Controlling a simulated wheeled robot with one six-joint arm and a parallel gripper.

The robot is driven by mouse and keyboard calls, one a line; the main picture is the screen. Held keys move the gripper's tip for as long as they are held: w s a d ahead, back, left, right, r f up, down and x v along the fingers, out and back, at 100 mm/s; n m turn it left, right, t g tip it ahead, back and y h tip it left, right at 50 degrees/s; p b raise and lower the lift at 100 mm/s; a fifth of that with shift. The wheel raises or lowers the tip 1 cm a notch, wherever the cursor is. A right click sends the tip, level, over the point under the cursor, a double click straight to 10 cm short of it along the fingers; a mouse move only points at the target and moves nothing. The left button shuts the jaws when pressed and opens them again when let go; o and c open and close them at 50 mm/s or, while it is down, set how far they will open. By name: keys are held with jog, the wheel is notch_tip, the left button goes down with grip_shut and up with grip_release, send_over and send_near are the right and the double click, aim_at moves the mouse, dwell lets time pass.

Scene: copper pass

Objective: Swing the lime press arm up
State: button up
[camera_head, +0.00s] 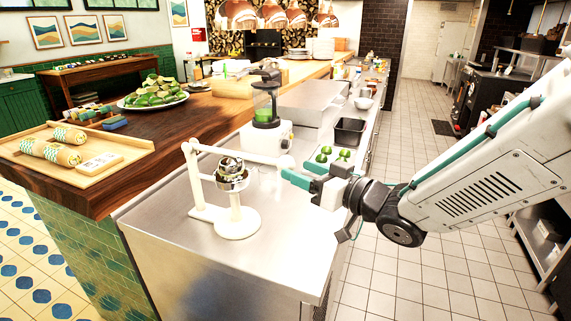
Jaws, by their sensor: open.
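The lime press (235,224) is a cream-white stand with a metal cup in its middle, on the steel counter. Its white press arm (240,152) runs from a post at the left, above the cup, to the right in a near-level, slightly falling line. My gripper (303,173) is open, with teal fingertips close to the right end of the press arm. I cannot tell whether they touch it or whether the arm's end lies between them.
A blender (266,106) stands behind the press. Several green limes (323,153) and a black bin (350,132) are beyond my gripper. A wooden tray (100,178) with wrapped rolls is at the left. The steel counter (165,235) is bare around the press base.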

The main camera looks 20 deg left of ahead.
aim_at(293, 167)
jog(key=shift+x, duration=2.75)
